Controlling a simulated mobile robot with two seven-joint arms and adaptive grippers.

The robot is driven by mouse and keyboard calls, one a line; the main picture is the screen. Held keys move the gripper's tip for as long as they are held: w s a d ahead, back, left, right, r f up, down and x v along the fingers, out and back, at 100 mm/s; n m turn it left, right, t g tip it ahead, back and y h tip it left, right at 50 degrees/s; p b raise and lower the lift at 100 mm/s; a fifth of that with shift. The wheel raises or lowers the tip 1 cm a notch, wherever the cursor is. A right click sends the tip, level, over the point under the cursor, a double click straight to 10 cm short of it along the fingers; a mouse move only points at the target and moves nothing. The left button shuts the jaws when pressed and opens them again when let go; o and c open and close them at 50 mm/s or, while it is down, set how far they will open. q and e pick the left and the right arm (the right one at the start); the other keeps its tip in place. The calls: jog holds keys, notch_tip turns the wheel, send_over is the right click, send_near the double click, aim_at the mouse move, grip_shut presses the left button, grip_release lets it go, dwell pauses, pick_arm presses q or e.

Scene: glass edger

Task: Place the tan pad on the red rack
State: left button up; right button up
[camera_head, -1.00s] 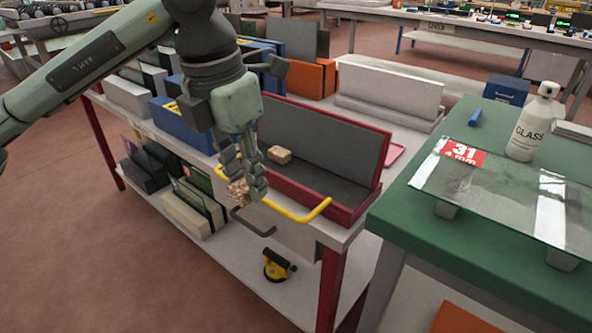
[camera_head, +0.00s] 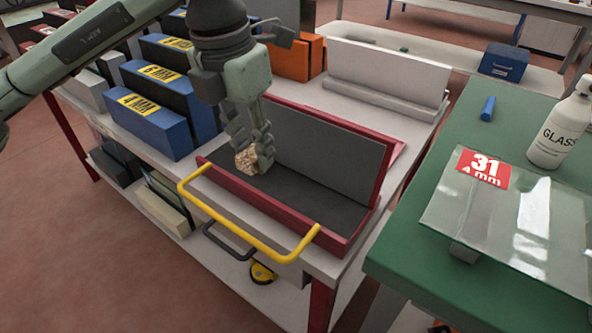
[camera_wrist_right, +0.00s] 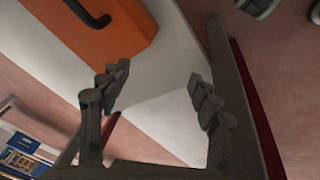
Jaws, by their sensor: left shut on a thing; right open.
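The red rack (camera_head: 349,248) stands on the cart's top shelf in the head view, with a dark grey lined floor and back and a yellow handle along its front. My left gripper (camera_head: 255,158) is over the rack's left part, shut on a small mottled tan pad (camera_head: 247,161). The pad is partly covered by the fingers. I cannot tell whether it touches the rack floor. My right gripper (camera_wrist_right: 160,93) is open and empty in the right wrist view, and is not in the head view.
Blue boxes with yellow labels (camera_head: 150,122) stand left of the rack. A white stand (camera_head: 385,77) and an orange box (camera_head: 290,58) are behind it. At right, a green table (camera_head: 400,250) holds a glass sheet (camera_head: 510,215) and a white bottle (camera_head: 560,128).

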pick_arm(q)
jog(key=shift+w+d+f, duration=0.2)
jog(key=shift+d+f, duration=0.1)
jog(key=shift+d, duration=0.3)
jog(key=shift+w+d+f, duration=0.2)
jog(key=shift+d+f, duration=0.1)
jog(key=shift+d, duration=0.25)
jog(key=p, duration=0.1)
send_over(308, 191)
jog(key=f, duration=0.4)
jog(key=shift+s+a, duration=0.15)
jog(key=shift+s, duration=0.1)
notch_tip(308, 191, down, 4)
jog(key=shift+r+p, duration=0.1)
jog(key=shift+p, duration=0.25)
pick_arm(e)
jog(key=f, duration=0.2)
jog(key=s+f, duration=0.1)
jog(key=f, duration=0.2)
jog(key=shift+a, duration=0.15)
pick_arm(q)
jog(key=shift+f, duration=0.25)
